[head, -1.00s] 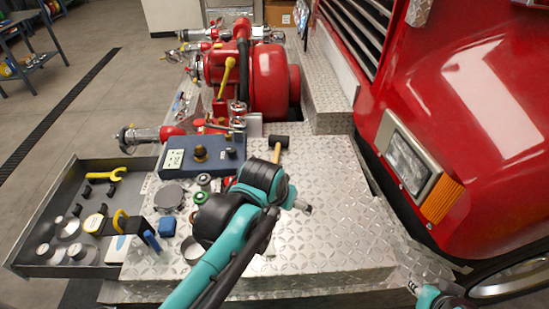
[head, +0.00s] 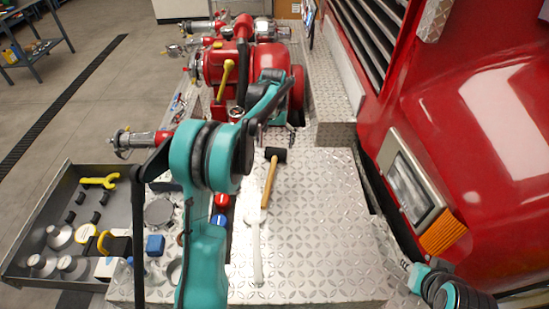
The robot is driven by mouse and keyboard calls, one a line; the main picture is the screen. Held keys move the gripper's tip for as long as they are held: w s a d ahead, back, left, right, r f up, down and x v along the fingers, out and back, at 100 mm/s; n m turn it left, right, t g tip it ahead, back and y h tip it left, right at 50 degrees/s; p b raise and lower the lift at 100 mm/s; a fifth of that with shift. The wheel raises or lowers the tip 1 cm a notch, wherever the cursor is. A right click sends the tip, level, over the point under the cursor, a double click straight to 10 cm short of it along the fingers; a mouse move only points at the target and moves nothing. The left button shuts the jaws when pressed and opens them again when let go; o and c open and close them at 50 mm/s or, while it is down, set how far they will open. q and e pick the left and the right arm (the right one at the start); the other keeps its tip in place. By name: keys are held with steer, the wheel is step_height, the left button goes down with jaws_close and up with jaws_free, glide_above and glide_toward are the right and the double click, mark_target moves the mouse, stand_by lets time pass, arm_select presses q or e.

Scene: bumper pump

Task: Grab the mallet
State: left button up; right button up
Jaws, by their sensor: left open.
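The mallet (head: 268,184) lies on the diamond-plate bumper deck, its black head toward the pump and its wooden handle pointing toward me. My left gripper (head: 274,130) is open just beyond the mallet head, near the base of the red pump. It appears empty and apart from the mallet, though its fingers are small and partly hidden by my arm. My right gripper (head: 416,276) shows at the lower right, far from the mallet; its jaws are too small to judge.
The red pump (head: 270,65) stands behind the mallet. A pale flat tool (head: 256,245) lies beside the handle. An open drawer (head: 30,225) with a yellow wrench (head: 99,181) is at left. The red truck body (head: 490,120) bounds the right. The deck right of the mallet is clear.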

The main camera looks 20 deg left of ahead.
mark_target(275, 157)
arm_select(q)
steer(key=shift+w+a+f, duration=0.2)
steer(key=shift+f, duration=0.2)
steer(key=shift+f+b, duration=0.35)
steer(key=shift+f, duration=0.6)
steer(key=f, duration=0.2)
steer(key=f+b, duration=0.2)
steer(key=f, duration=0.1)
steer(key=shift+w+d+f, duration=0.1)
steer(key=shift+d+f, duration=0.15)
steer(key=shift+f, duration=0.1)
steer(key=c, duration=0.4)
steer(key=shift+r, duration=0.1)
steer(key=c, duration=1.4)
steer(key=shift+c, duration=0.2)
